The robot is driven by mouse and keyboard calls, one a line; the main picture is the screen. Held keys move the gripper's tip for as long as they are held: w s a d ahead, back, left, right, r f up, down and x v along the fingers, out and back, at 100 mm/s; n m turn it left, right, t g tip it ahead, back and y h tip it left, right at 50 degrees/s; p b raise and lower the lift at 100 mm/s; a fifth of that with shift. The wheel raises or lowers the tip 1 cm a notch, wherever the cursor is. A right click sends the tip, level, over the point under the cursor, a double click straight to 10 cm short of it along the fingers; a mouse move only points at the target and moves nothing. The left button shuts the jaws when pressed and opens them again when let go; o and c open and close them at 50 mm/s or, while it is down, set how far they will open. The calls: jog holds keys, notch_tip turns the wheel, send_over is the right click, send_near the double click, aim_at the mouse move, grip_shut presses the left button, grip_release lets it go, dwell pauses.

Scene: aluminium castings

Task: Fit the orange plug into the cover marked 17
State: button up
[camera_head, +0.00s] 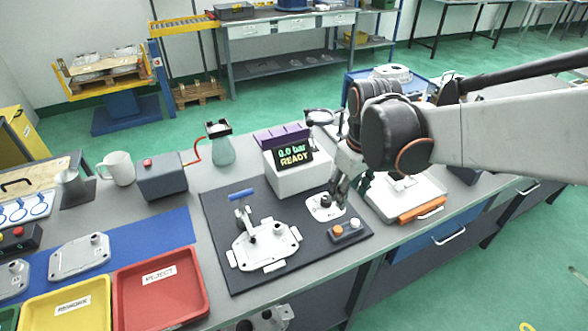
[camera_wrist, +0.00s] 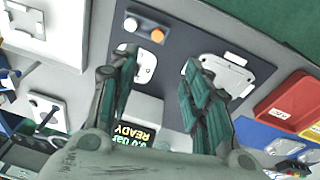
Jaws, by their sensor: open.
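An orange round piece (camera_head: 337,230), which looks like the plug, sits beside a pale round one on a small dark block (camera_head: 347,238) on the black mat. It also shows in the wrist view (camera_wrist: 157,36). A silver cover casting (camera_head: 264,246) lies on the mat to the left, by a blue-handled clamp (camera_head: 241,195); it shows in the wrist view too (camera_wrist: 221,73). I cannot read a 17 on any cover. My gripper (camera_head: 338,197) is open and empty, pointing down above a small white plate (camera_head: 318,211), behind the block; its fingers show apart in the wrist view (camera_wrist: 158,70).
A display box (camera_head: 297,181) reading 0.0 bar READY stands behind the mat. A white fixture with an orange bar (camera_head: 421,211) is at the right. Red (camera_head: 204,298) and yellow trays and more silver covers (camera_head: 79,257) on a blue strip are at the left.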

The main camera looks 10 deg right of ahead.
notch_tip(320, 180, down, 3)
jog(key=w+n+g, duration=0.1)
jog(key=w, duration=0.2)
jog(key=b, duration=0.3)
send_over(338, 229)
jog(key=shift+g, duration=0.3)
jog(key=f, duration=0.9)
jog(key=shift+s+a+f, duration=0.1)
jog(key=shift+a+f, duration=0.1)
jog(key=shift+f, duration=0.1)
jog(key=shift+w+d+f+b, duration=0.1)
jog(key=shift+f+b, duration=0.45)
jog(key=shift+f, duration=0.8)
jog(key=shift+w+d+f+b, duration=0.1)
jog(key=shift+f+b, duration=0.45)
jog(key=shift+f, duration=0.8)
jog(key=c, duration=0.8)
